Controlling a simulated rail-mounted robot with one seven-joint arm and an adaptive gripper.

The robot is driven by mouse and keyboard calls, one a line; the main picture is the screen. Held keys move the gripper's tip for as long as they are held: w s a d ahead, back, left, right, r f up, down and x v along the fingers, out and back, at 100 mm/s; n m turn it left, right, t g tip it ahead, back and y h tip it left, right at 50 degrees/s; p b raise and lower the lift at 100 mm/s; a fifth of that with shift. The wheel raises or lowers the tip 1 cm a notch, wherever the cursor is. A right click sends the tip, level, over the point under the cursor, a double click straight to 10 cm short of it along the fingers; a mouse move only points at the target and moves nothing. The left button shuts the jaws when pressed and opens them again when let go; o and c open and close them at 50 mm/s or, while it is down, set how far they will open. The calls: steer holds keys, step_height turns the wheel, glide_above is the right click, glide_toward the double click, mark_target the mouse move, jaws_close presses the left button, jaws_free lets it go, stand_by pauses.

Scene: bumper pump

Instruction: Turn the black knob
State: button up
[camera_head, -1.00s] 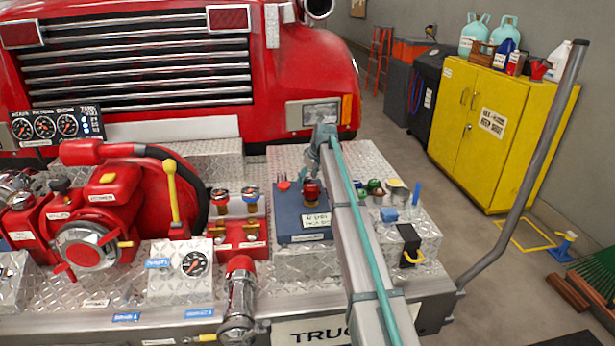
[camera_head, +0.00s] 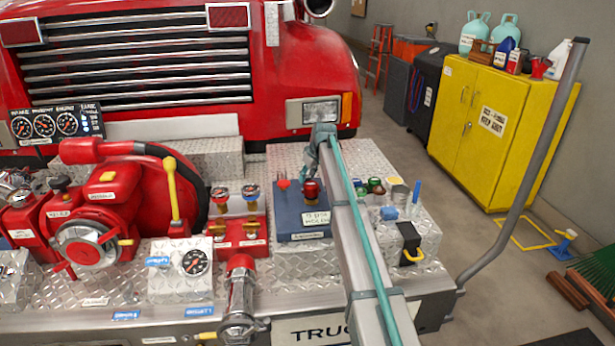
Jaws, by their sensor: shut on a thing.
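A dark red, round knob (camera_head: 311,191) with a brass-coloured base stands on a blue box (camera_head: 286,220) with white labels. My gripper (camera_head: 307,180) is at the top of this knob, shut on it; my arm hides part of the fingers and of the box's right side. No plainly black knob shows at my gripper. A small dark cap (camera_head: 60,183) sits on the red pump housing at the left, far from my gripper.
Red and blue valve knobs (camera_head: 235,195) stand left of the blue box. Small coloured caps (camera_head: 376,186) and a black block with a yellow handle (camera_head: 409,243) lie right of my arm. A yellow cabinet (camera_head: 490,125) stands far right.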

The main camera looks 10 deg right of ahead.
steer(key=m+h+b, duration=0.1)
steer(key=m, duration=0.2)
steer(key=shift+a+t, duration=0.1)
steer(key=shift+t, duration=0.2)
steer(key=m+h, duration=0.2)
steer(key=m, duration=0.3)
steer(key=shift+a+b, duration=0.1)
steer(key=shift+b, duration=0.3)
steer(key=m+h+b, duration=0.1)
steer(key=m, duration=0.3)
steer(key=shift+w+a+h, duration=0.1)
steer(key=shift+h, duration=0.3)
steer(key=shift+m+g+h, duration=0.4)
steer(key=shift+m+g, duration=0.2)
steer(key=shift+m, duration=1.1)
steer(key=shift+b, duration=0.3)
steer(key=o, duration=1.1)
steer(key=shift+o, duration=0.2)
steer(key=v, duration=1.2)
